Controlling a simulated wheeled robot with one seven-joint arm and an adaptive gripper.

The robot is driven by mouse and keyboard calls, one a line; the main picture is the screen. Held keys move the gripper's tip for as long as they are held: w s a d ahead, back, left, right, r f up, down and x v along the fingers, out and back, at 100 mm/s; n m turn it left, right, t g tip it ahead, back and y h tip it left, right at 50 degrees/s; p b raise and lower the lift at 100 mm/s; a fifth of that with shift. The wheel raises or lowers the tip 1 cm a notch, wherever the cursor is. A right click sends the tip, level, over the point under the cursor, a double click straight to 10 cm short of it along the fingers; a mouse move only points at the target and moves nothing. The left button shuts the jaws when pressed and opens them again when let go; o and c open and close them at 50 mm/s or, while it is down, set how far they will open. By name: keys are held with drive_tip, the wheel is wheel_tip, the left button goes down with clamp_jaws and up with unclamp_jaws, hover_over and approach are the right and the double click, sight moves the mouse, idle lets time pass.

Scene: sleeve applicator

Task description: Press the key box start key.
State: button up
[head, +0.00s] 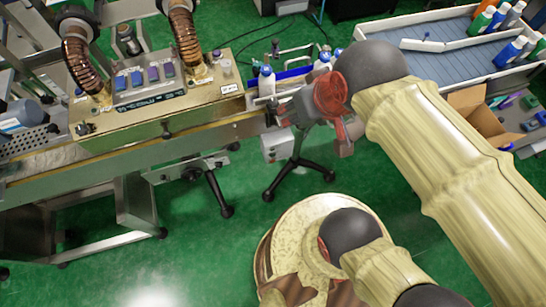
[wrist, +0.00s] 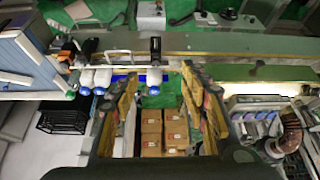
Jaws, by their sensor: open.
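A small light-grey box (head: 277,147) hangs at the conveyor's front edge in the head view, just below my gripper. I take it for the key box, but its keys are too small to make out. My gripper (head: 278,112) is in front of the conveyor, above and close to this box, and hides part of what lies behind it. In the wrist view my gripper (wrist: 158,95) has its two fingers wide apart with nothing held between them. I cannot tell the start key in either view.
A gold machine (head: 150,105) with copper coils stands on the conveyor (head: 130,155) at left. White bottles (head: 267,80) stand behind my gripper. Cardboard boxes (wrist: 163,130) show between the fingers in the wrist view. A tripod stand (head: 292,175) is below; green floor is open around it.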

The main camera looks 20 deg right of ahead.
drive_tip(key=shift+c, duration=1.1)
drive_tip(key=c, duration=0.7)
clamp_jaws()
